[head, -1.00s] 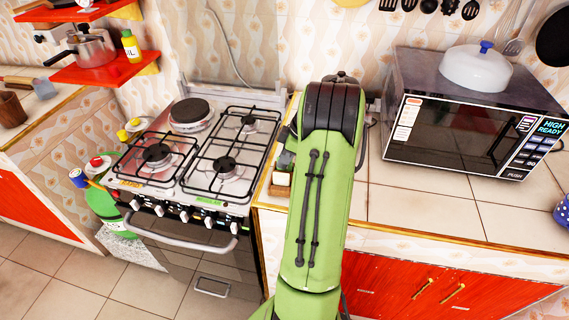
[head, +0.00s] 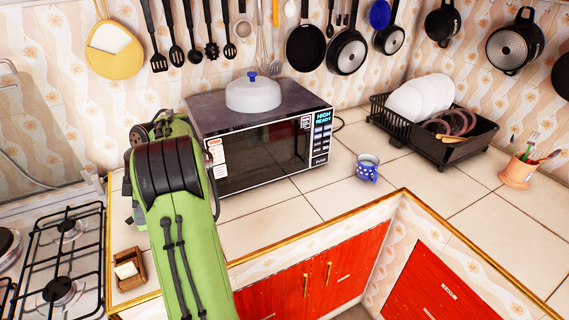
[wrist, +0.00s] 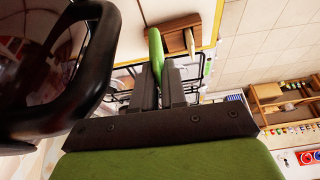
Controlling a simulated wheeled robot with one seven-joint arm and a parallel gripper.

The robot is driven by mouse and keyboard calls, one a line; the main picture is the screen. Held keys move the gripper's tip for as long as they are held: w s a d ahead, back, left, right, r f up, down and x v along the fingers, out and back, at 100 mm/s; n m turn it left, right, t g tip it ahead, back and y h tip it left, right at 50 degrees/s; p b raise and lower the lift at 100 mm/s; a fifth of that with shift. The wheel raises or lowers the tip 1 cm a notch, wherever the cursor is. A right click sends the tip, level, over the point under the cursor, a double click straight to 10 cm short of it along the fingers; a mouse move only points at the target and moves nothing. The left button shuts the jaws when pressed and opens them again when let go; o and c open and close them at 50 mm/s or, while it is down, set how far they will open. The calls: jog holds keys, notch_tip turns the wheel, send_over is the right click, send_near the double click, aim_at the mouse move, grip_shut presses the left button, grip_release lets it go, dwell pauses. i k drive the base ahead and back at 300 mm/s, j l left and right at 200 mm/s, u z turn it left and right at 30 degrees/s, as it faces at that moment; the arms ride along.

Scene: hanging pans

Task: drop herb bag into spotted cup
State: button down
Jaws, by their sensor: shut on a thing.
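The spotted cup (head: 367,168), blue with white spots, stands upright on the tiled counter right of the microwave in the head view. My gripper (wrist: 160,80) shows in the wrist view with its fingers close together on a narrow green thing (wrist: 155,47), which looks like the herb bag. Only part of the green thing shows beyond the fingertips. In the head view my green arm hides the gripper and what it holds. The gripper is well left of the cup, by the stove side.
A dish rack (head: 450,152) is behind and right of the cup. A small wooden box (head: 129,283) sits by the stove (head: 60,245). Counter around the cup is clear.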

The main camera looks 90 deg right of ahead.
aim_at(363, 173)
jog(key=i+z, duration=0.15)
jog(key=z, duration=3.75)
jog(key=i+l+u, duration=0.25)
jog(key=u, duration=0.2)
jog(key=i+l+u, duration=0.15)
jog(key=l+u, duration=0.3)
jog(key=i+l+u, duration=0.1)
jog(key=l+u, duration=0.7)
jog(key=u, duration=0.15)
jog(key=i+l, duration=0.05)
